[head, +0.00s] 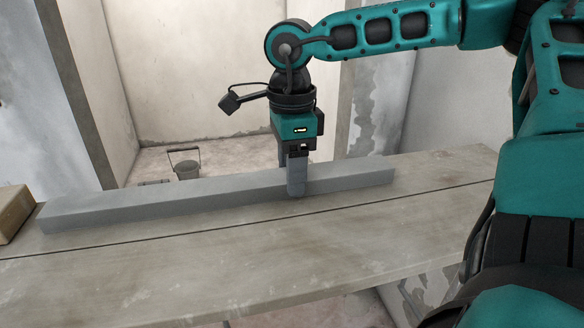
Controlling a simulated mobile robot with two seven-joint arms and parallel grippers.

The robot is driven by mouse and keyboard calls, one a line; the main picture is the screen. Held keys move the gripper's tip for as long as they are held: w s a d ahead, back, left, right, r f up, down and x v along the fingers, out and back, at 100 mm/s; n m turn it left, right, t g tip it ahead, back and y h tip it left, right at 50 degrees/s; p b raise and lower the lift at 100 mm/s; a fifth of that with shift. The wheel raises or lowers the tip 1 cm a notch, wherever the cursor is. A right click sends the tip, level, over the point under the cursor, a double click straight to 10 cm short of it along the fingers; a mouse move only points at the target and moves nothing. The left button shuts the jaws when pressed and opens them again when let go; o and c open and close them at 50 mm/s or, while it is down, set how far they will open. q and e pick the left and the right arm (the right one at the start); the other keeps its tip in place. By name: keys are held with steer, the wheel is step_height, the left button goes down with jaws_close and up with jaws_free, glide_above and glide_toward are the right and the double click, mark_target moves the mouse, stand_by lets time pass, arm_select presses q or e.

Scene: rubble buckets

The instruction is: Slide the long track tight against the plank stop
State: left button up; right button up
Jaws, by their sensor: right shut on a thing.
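The long track (170,203) is a grey bar lying lengthwise on the plank table. Its left end is close to the plank stop (14,212), a tan wooden block cut off by the left picture edge. A narrow gap seems to show between them, but I cannot tell whether they touch. My right gripper (297,180) points down and is shut on the track, right of its middle, with one finger on the near side. The far finger is mostly hidden. My left gripper is not in view.
The table (270,250) is weathered boards with a dark seam running along it in front of the track. Its front area is clear. A grey bucket (187,171) stands on the floor behind the table. Peeling walls stand at the back.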

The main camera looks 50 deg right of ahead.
mark_target(264, 178)
steer(key=shift+w+a, duration=0.1)
steer(key=shift+w+a+f+b, duration=0.1)
steer(key=shift+w+a+b, duration=0.4)
steer(key=shift+a, duration=0.4)
steer(key=shift+w+a+b, duration=0.4)
steer(key=shift+w+a, duration=0.15)
steer(key=shift+a, duration=0.35)
steer(key=o, duration=1.4)
step_height(264, 178, up, 13)
steer(key=p, duration=0.1)
steer(key=shift+s, duration=0.1)
